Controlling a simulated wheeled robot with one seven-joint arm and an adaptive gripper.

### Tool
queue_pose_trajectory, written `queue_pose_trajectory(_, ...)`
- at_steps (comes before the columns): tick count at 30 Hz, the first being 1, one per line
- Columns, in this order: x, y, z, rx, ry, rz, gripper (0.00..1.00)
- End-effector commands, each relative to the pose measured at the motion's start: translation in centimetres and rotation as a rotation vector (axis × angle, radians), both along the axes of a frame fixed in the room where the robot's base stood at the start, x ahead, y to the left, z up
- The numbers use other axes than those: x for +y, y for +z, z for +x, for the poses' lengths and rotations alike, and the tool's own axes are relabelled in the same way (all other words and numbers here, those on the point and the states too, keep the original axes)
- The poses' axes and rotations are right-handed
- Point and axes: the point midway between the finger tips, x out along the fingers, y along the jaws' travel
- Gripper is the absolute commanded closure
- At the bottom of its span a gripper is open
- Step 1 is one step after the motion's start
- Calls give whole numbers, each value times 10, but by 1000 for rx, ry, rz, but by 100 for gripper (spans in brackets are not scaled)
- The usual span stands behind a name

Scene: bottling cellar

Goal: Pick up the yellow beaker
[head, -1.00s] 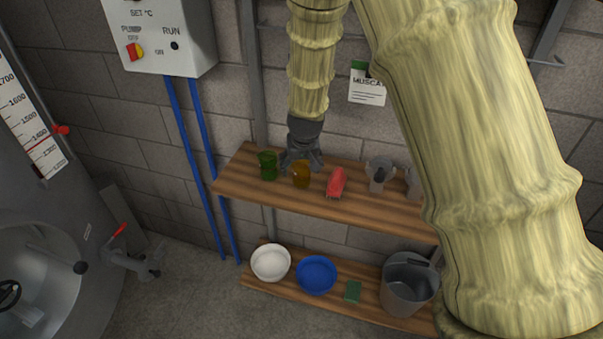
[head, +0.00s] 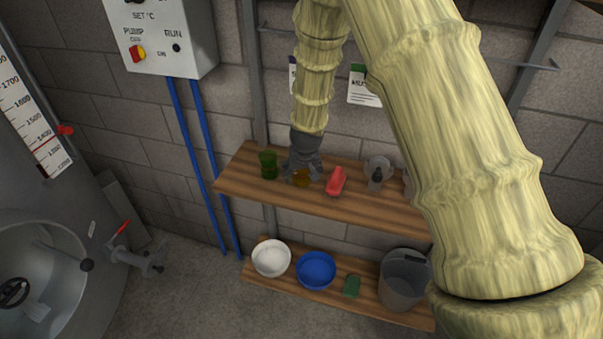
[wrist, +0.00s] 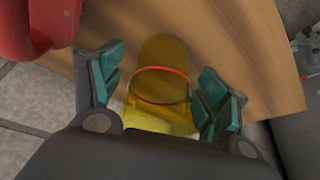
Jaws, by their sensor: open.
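The yellow beaker (head: 301,179) stands on the upper wooden shelf, between a green vessel and a red brush-like thing. In the wrist view the yellow beaker (wrist: 163,85) is see-through with a red-orange ring, and it lies between the two fingers. My gripper (head: 302,172) is over the beaker and hides its upper part in the head view. In the wrist view my gripper (wrist: 160,93) is open, with teal pads on either side of the beaker. A gap shows at the right; I cannot tell whether the left pad touches.
On the upper shelf (head: 240,184), the green vessel (head: 268,165) stands left, the red brush-like thing (head: 336,181) right, and a clear vessel (head: 377,172) farther right. The lower shelf holds a white bowl (head: 271,259), a blue bowl (head: 316,271) and a grey bucket (head: 402,282).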

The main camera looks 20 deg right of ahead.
Motion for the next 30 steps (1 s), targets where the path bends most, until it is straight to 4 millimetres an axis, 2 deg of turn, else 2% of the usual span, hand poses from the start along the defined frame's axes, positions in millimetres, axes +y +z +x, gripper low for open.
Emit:
queue_pose_trajectory(4,0,0,0,0,0,0,25)
queue_pose_trajectory(12,0,0,0,0,0,0,74)
queue_pose_trajectory(23,0,1,0,-1,0,0,74)
queue_pose_trajectory(30,1,15,1,-2,2,-1,74)
